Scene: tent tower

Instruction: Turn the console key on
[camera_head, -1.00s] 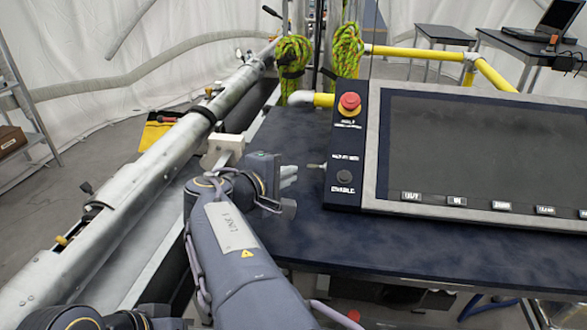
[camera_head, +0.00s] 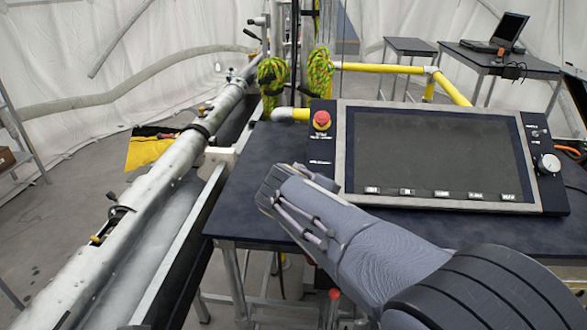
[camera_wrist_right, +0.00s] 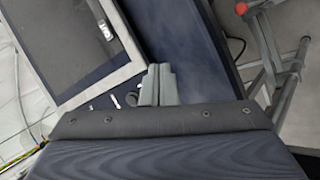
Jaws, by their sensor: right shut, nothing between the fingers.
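The console (camera_head: 345,195) is a tilted panel with a dark screen in a light frame. Its left strip carries a red mushroom button (camera_head: 322,120) and white labels. The lower part of that strip, where a small key-like piece stuck out earlier, is hidden behind my right arm (camera_head: 340,235) in the head view. In the right wrist view, my right gripper (camera_wrist_right: 158,84) is shut and empty, its fingers over the console's edge strip. A small dark round knob (camera_wrist_right: 131,98) is just left of the fingers. I cannot tell whether they touch, or whether it is the key. My left gripper is out of view.
The dark table (camera_head: 240,195) is bare left of the console. A long metal tube (camera_head: 165,170) runs along the left. Yellow rails (camera_head: 385,69) and coiled green rope (camera_head: 320,75) are behind. A laptop (camera_head: 505,35) stands on a far table.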

